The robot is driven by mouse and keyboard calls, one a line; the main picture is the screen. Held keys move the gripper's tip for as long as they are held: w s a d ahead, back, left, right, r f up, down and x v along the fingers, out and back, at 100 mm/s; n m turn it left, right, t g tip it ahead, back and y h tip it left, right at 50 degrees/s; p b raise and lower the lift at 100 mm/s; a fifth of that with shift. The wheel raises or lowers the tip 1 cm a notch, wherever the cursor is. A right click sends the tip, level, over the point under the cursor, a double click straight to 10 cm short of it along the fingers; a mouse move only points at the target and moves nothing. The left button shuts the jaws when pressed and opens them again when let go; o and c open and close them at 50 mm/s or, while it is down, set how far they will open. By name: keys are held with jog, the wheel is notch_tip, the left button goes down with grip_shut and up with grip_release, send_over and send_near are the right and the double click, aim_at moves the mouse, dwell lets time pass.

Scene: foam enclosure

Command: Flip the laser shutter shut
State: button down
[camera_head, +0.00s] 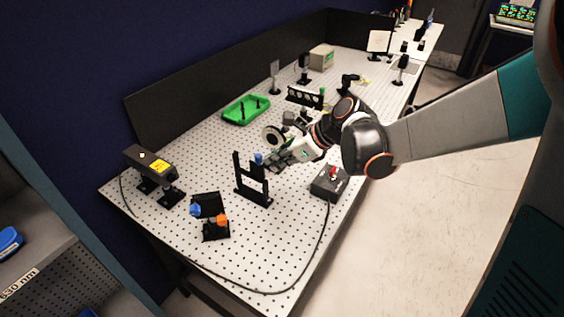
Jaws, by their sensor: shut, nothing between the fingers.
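A black upright frame (238,184) stands on the perforated table, probably the laser shutter. A small blue knob (258,159) shows at its upper right. My gripper (271,165) is shut and empty, its tips just right of the frame near the blue knob. I cannot tell whether they touch it. The flap's position is too small to make out. A black laser box (150,161) with a yellow label stands on posts at the left end of the table.
A green tray (245,110) and several optics stand farther back.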

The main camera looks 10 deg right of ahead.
jog(key=w+a, duration=0.1)
jog(key=a, duration=0.1)
jog(key=w+a, duration=0.2)
jog(key=shift+w, duration=0.1)
dwell(0.3)
jog(key=p, duration=0.2)
send_near(260, 154)
jog(key=s+d, duration=0.1)
jog(key=d, duration=0.3)
jog(key=shift+s+a+f, duration=0.1)
jog(key=shift+s+f, duration=0.05)
jog(key=shift+s, duration=0.1)
dwell(0.3)
